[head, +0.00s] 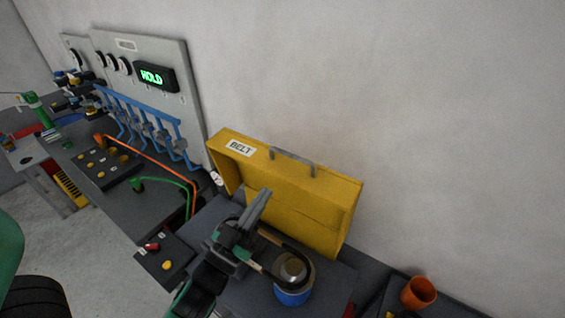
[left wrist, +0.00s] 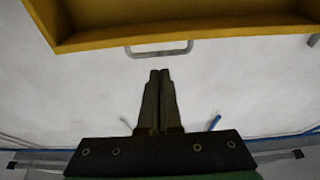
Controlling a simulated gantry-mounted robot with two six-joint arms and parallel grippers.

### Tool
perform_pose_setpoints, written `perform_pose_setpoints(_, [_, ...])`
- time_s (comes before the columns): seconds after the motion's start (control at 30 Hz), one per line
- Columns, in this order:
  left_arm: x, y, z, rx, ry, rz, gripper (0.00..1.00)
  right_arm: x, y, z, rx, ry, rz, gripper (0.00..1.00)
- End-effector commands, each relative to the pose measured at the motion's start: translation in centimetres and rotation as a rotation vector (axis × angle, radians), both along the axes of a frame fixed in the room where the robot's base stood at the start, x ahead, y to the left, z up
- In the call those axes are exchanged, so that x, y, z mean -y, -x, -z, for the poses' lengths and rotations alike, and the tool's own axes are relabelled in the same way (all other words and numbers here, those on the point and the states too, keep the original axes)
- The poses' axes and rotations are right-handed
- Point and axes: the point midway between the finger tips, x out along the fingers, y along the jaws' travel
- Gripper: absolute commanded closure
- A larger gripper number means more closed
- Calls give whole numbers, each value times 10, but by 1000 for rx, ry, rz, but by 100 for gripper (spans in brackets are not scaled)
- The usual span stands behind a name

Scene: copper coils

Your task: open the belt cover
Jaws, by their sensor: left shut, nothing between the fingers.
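The yellow belt cover (head: 290,190), labelled BELT, stands raised on edge near the wall, its hollow side facing out. Its grey handle (head: 292,160) is on the upper edge. The wrist view shows the cover's yellow rim (left wrist: 180,33) and a grey handle (left wrist: 160,50) just beyond my fingertips. My left gripper (head: 262,195) is shut and empty, in front of the cover and apart from the handle. Below the cover, a dark belt (head: 272,243) curves around a metal pulley (head: 292,268) above a blue base; my gripper partly hides this area. My right gripper is not in view.
A grey panel (head: 185,95) with a green HOLD display (head: 155,77) stands at the back left, with blue racks (head: 150,110) before it. A button box (head: 165,262) is left of my gripper. An orange cup (head: 418,292) stands at lower right.

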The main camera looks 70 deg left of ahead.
Motion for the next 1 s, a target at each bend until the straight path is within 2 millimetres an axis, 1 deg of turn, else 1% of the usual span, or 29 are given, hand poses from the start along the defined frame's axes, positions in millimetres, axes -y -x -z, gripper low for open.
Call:
perform_pose_setpoints(0.03, [-7,-9,-15,1,-2,-3,100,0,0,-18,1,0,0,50])
perform_pose_setpoints(0.1, [-15,-21,-19,1,0,-1,100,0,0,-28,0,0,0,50])
perform_pose_setpoints(0.3, [-35,-52,-29,1,-2,-1,100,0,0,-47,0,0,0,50])
perform_pose_setpoints(0.4, [-41,-61,-31,0,-1,0,100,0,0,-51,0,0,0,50])
perform_pose_setpoints(0.57, [-46,-68,-31,-1,-1,0,100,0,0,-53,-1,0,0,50])
perform_pose_setpoints(0.87, [-46,-69,-31,0,0,1,100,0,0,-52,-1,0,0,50])
perform_pose_setpoints(0.93, [-45,-73,-34,-6,4,7,100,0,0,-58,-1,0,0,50])
perform_pose_setpoints(1.0, [-43,-84,-40,-19,14,22,100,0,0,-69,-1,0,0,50])
